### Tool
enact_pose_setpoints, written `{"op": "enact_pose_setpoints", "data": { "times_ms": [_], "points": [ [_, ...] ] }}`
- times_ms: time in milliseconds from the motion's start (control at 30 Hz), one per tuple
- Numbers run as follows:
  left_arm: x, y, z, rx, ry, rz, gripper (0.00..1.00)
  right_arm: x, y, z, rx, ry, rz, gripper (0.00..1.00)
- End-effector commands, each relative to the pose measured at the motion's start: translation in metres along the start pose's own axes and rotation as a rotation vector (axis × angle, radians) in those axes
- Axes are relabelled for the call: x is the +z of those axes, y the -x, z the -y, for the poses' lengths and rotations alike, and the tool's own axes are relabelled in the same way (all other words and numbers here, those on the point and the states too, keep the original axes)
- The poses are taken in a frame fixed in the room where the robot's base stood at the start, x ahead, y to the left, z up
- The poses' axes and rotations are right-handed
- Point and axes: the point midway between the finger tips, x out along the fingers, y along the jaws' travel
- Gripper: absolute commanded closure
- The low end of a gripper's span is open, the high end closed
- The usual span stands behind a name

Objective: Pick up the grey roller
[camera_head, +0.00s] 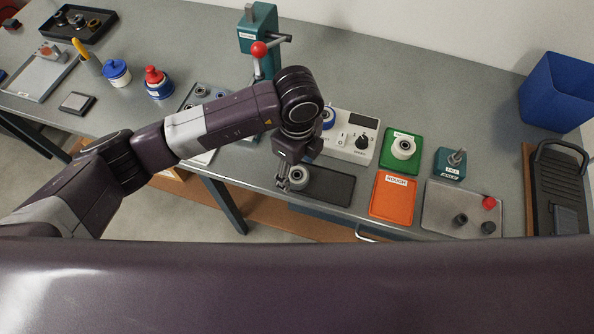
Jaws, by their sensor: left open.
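A small grey roller (298,176) with a dark centre stands at the left end of a dark mat (331,186) near the front edge of the workbench. My left gripper (287,179) points down right beside it; its fingers are open. The fingers partly overlap the roller, and I cannot tell whether they touch it. My right gripper is not in view.
A control box (352,139) with a knob stands behind the mat. An orange tray (393,197) lies to its right, then a grey tray (440,208) with small parts. A teal press (257,38) stands behind my left arm. A blue bin (556,91) is far right.

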Motion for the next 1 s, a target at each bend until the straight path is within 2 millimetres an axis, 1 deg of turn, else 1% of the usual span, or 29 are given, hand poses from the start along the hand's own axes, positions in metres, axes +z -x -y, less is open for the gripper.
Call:
{"op": "enact_pose_setpoints", "data": {
  "times_ms": [33, 133, 367, 800, 1000],
  "points": [
    [-0.0004, -0.0047, -0.0011, 0.004, 0.0, -0.001, 0.38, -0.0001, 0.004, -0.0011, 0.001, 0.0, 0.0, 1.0],
    [-0.0003, -0.0123, -0.0006, 0.001, -0.002, 0.0, 0.38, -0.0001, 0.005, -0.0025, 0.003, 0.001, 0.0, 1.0],
    [-0.0005, -0.0144, -0.0003, -0.001, -0.003, -0.001, 0.38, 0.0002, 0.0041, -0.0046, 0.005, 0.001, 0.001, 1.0],
    [-0.0008, -0.0138, -0.0001, -0.001, -0.002, -0.002, 0.86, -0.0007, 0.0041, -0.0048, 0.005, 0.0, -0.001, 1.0],
    [-0.0009, -0.0133, 0.0002, -0.002, -0.003, -0.002, 0.86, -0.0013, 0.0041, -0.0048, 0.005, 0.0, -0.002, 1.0]
  ]
}}
